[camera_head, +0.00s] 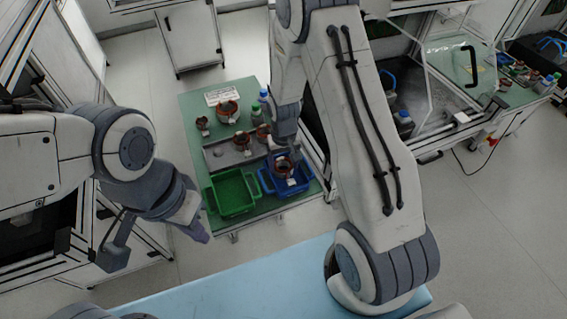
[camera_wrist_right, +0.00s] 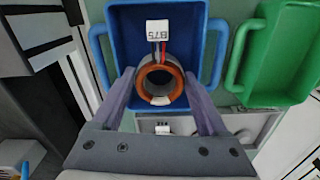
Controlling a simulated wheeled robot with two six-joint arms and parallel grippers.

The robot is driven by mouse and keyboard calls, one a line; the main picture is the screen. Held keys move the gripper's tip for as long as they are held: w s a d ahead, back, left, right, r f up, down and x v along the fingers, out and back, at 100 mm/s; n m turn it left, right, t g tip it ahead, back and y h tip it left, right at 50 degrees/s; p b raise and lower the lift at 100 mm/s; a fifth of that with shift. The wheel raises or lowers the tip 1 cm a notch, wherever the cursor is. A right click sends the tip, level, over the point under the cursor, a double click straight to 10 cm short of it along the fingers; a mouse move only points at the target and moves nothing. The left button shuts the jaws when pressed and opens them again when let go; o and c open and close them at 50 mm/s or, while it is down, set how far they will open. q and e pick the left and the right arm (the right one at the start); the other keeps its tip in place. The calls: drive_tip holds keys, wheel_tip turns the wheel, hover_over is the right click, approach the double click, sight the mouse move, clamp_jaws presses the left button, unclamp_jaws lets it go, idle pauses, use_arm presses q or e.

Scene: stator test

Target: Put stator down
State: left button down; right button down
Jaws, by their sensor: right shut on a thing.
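The stator (camera_wrist_right: 174,75), a dark ring with an orange copper winding, red and dark wires and a white tag (camera_wrist_right: 158,30), is between the fingers of my right gripper (camera_wrist_right: 160,90) in the right wrist view. The gripper is shut on it. The stator is over or inside the blue bin (camera_wrist_right: 203,25); I cannot tell whether it touches the floor of the bin. In the head view the stator (camera_head: 283,165) shows at the blue bin (camera_head: 311,179), below my right wrist. My left gripper (camera_head: 157,243) is open and empty, to the left of the table.
A green bin (camera_head: 210,197) stands left of the blue bin on the green table (camera_head: 195,103). Other stators (camera_head: 228,110), a grey fixture (camera_head: 222,157) and bottles (camera_head: 263,97) stand further back. An enclosed bench (camera_head: 440,100) is close on the right.

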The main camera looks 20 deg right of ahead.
drive_tip(key=shift+f, duration=0.1)
drive_tip(key=shift+c, duration=0.9)
unclamp_jaws()
drive_tip(key=shift+r, duration=0.4)
wheel_tip(320, 180, up, 11)
drive_tip(key=b, duration=0.2)
drive_tip(key=s+a+r+n, duration=0.4)
drive_tip(key=s+a+r, duration=0.3)
drive_tip(key=s+a, duration=0.35)
drive_tip(key=s+a+r+n, duration=0.1)
drive_tip(key=s+a+n, duration=0.1)
drive_tip(key=s, duration=0.4)
drive_tip(key=s+a+r+n+y, duration=0.1)
drive_tip(key=s+n, duration=0.1)
drive_tip(key=s, duration=0.5)
drive_tip(key=shift+s+a+r+n, duration=0.15)
drive_tip(key=shift+a+r+n, duration=0.15)
drive_tip(key=shift+a+r, duration=0.05)
